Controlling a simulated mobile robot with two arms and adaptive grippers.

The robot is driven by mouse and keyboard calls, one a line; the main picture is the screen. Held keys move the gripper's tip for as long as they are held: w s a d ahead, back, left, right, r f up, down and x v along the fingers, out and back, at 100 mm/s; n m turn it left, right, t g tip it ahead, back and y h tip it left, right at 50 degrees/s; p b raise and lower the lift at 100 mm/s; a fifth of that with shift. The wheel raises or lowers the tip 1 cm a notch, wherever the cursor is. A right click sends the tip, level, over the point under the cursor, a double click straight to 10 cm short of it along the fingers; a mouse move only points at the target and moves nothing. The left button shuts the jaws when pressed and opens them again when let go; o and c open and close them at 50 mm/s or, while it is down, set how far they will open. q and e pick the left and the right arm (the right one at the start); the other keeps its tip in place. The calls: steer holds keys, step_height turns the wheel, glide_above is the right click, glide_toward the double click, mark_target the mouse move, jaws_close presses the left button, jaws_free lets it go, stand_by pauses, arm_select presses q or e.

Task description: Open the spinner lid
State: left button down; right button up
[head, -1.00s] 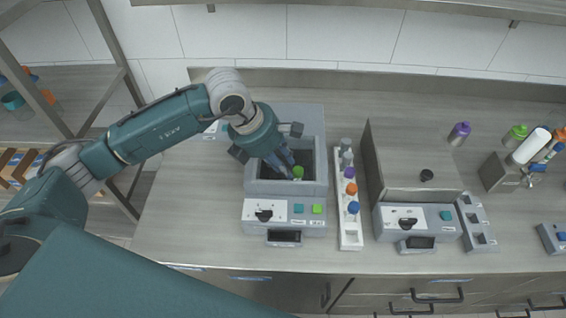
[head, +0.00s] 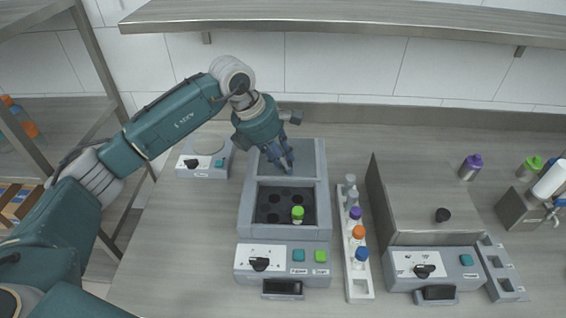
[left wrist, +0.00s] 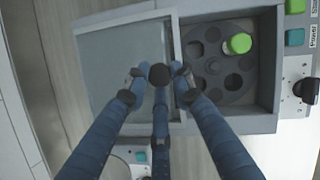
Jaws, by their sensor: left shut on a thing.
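The spinner (head: 326,215) is a grey box with a dark rotor (head: 270,207) in its well; the rotor also shows in the left wrist view (left wrist: 214,66). One green-capped tube (head: 297,213) stands in it. The grey-blue lid panel (head: 308,155) lies behind the well, which is uncovered. My left gripper (head: 284,167) is over the lid near its front edge. In the left wrist view its fingers (left wrist: 160,76) are closed around a dark round knob on the lid (left wrist: 110,65). My right gripper is not in view.
A white rack (head: 358,285) with capped tubes stands right of the spinner. Farther right is a box with an upright lid (head: 385,205) and a front control panel (head: 437,263). A small scale-like device (head: 203,160) sits behind left. A shelf (head: 350,18) hangs above.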

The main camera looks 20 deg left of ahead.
arm_select(q)
steer(key=c, duration=1.5)
jaws_free()
steer(key=shift+d, duration=0.1)
steer(key=shift+o, duration=0.2)
steer(key=shift+r, duration=0.1)
steer(key=v, duration=1.2)
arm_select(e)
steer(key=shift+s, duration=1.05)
